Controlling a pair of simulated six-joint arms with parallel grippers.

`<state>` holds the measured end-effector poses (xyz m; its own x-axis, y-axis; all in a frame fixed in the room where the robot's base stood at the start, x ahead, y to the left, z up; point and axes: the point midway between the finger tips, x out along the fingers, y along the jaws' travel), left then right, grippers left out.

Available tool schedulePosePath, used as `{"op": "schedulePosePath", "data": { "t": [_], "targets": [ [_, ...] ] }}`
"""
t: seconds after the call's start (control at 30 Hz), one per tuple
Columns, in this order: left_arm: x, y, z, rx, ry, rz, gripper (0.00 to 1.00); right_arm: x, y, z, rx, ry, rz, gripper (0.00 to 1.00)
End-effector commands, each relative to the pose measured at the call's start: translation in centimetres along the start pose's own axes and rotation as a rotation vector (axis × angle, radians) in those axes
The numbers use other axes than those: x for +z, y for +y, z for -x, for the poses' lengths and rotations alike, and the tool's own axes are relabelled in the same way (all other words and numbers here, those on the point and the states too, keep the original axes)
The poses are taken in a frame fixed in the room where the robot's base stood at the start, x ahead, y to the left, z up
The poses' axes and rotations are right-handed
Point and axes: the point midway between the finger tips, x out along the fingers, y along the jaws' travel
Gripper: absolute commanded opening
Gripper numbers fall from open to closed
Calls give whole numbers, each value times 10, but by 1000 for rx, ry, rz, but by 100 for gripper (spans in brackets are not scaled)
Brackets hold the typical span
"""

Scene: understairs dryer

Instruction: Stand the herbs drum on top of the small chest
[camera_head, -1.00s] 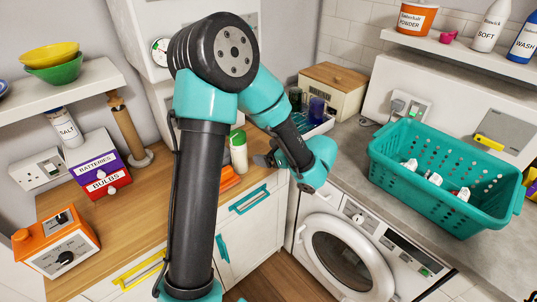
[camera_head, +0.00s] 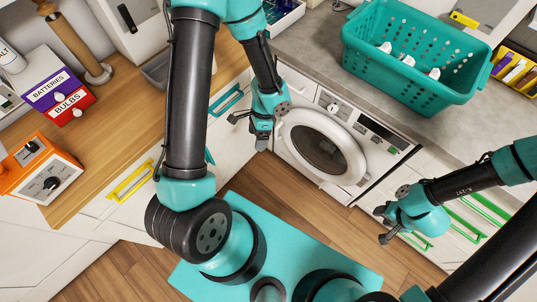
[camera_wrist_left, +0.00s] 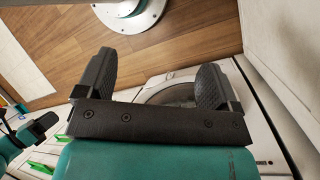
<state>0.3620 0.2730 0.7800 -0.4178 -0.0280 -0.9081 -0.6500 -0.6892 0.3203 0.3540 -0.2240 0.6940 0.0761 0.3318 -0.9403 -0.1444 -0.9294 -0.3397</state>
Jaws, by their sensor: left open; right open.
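No drum with a readable herbs label shows. A small two-drawer chest (camera_head: 62,92), purple marked BATTERIES above red marked BULBS, stands on the wooden counter at the left; I cannot tell whether it is the task's small chest. My left gripper (camera_head: 262,138) is open and empty in front of the washing machine, below the counter's height. The left wrist view shows its two spread fingers (camera_wrist_left: 152,82) with nothing between them. My right gripper (camera_head: 382,226) is open and empty at the lower right, in front of the green-handled drawers.
A teal basket (camera_head: 412,88) holding several small white items stands on the grey worktop above the washing machine (camera_head: 322,145). An orange dial box (camera_head: 38,172) and wooden roll holder (camera_head: 75,45) stand on the wooden counter (camera_head: 120,125). Floor (camera_head: 300,205) is open below.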

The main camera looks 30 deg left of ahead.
Motion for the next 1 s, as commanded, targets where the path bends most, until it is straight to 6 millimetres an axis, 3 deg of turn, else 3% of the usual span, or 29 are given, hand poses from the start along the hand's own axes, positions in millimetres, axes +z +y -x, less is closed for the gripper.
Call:
{"op": "schedulePosePath", "data": {
  "t": [0.2, 0.5, 0.63, 0.9, 1.0],
  "targets": [
    [-34, 23, -44, 135, 268, 313, 87, 0, 0, 0, 0, 0, 0, 43],
    [-54, 17, -78, 155, 540, 762, 87, 0, 0, 0, 0, 0, 0, 43],
    [-53, 12, -83, 138, 585, 848, 87, 0, 0, 0, 0, 0, 0, 43],
    [-53, 11, -83, 134, 595, 862, 87, 0, 0, 0, 0, 0, 0, 43],
    [-53, 11, -83, 134, 594, 861, 93, 0, 0, 0, 0, 0, 0, 43]
  ]
}}
